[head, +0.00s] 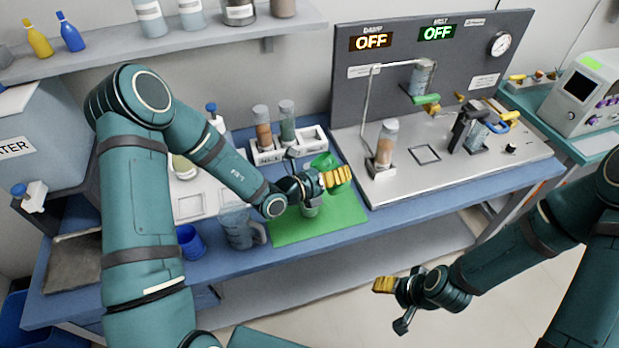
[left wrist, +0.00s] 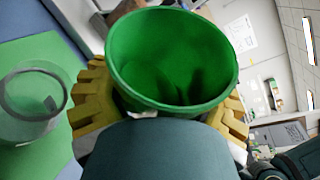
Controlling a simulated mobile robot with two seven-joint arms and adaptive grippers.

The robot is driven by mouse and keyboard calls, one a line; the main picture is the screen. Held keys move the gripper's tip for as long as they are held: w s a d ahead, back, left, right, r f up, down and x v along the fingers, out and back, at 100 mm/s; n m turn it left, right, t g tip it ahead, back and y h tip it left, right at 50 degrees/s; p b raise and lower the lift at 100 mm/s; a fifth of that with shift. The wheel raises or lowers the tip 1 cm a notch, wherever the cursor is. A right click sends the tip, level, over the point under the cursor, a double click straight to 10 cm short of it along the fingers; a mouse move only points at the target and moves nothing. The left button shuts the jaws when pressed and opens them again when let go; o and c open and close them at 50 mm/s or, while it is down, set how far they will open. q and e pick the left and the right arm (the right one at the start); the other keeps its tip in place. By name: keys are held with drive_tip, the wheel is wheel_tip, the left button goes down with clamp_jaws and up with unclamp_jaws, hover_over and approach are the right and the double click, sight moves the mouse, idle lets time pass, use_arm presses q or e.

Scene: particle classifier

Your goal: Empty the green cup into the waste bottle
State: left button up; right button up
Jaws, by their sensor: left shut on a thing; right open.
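The green cup (head: 322,161) is in my left gripper (head: 337,178), above the green mat (head: 290,232). In the left wrist view the cup (left wrist: 172,58) stands between the yellow fingers, its mouth toward the camera. Its inside looks plain green with dark shadows, and I make out no particles. A clear round container (head: 310,208) stands on the mat below the gripper. It also shows in the left wrist view (left wrist: 32,128), apart from the cup. I cannot tell whether it is the waste bottle. My right gripper (head: 384,285) is open and empty, in front of the bench.
A clear jug (head: 237,230) and a blue cup (head: 190,243) stand left of the mat. Filled tubes (head: 263,127) stand in a rack behind. The panel station (head: 440,145), with a tube and clamps, is to the right. The mat's front right is clear.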

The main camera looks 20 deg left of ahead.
use_arm(q)
drive_tip(key=shift+s, duration=0.15)
drive_tip(key=shift+w+f+n, duration=0.1)
drive_tip(key=shift+w+n, duration=0.1)
drive_tip(key=shift+n, duration=0.1)
drive_tip(key=shift+s, duration=0.15)
drive_tip(key=shift+f+h+b, duration=0.1)
drive_tip(key=shift+h+b, duration=0.2)
drive_tip(key=shift+b, duration=0.1)
drive_tip(key=shift+n, duration=0.4)
drive_tip(key=shift+f, duration=0.1)
drive_tip(key=shift+n+b, duration=0.3)
drive_tip(key=shift+t, duration=0.3)
drive_tip(key=shift+r, duration=0.3)
